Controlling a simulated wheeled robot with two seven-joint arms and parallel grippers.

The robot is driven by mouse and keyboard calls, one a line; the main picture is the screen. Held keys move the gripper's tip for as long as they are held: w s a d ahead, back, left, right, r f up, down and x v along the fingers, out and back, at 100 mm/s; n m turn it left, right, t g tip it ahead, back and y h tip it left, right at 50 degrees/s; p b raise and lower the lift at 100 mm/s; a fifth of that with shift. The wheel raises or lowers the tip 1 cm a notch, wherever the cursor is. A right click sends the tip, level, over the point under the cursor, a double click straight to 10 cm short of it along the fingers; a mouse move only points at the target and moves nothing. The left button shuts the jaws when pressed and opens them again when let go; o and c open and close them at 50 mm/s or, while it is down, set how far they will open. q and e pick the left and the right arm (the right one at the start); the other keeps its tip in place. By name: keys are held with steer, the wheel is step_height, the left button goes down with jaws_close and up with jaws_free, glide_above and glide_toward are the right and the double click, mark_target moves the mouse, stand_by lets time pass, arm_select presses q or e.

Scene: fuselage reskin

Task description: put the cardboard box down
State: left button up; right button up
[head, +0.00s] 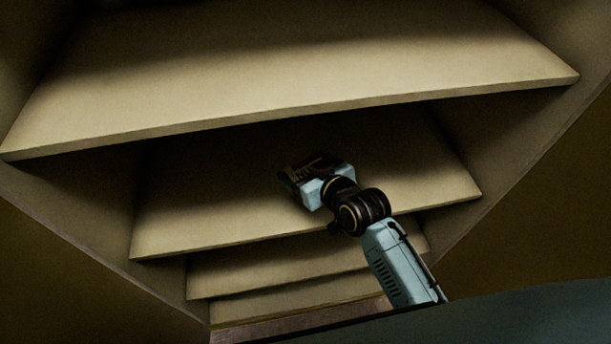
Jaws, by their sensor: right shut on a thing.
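My right gripper (298,176) reaches in over the second shelf board (225,199) of a tan shelf unit. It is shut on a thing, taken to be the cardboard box. The box cannot be made out clearly, because the gripper's body and the dark shade cover that spot. I cannot tell whether it touches the board. My left gripper is not in view.
The top board (300,75) hangs over my right gripper, with its front edge close above. Lower boards (285,270) lie below. Side walls of the unit (540,135) stand left and right. The visible parts of the second board are bare.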

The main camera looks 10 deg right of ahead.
step_height(320, 180, down, 3)
steer(key=shift+r+b, duration=0.2)
steer(key=shift+b, duration=0.15)
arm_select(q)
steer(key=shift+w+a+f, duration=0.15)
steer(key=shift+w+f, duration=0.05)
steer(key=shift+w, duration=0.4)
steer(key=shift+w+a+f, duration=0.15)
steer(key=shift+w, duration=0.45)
arm_select(e)
steer(key=shift+f, duration=0.1)
steer(key=o, duration=1.1)
steer(key=shift+f, duration=0.15)
steer(key=shift+s+d+r, duration=0.1)
steer(key=shift+s+r, duration=0.05)
steer(key=shift+r, duration=0.1)
steer(key=p+v, duration=0.2)
steer(key=v, duration=0.8)
steer(key=shift+s+d+r, duration=0.15)
steer(key=shift+s+d, duration=0.05)
steer(key=shift+s, duration=0.05)
steer(key=shift+s+d+r, duration=0.15)
steer(key=shift+s+r, duration=0.05)
steer(key=shift+s, duration=0.2)
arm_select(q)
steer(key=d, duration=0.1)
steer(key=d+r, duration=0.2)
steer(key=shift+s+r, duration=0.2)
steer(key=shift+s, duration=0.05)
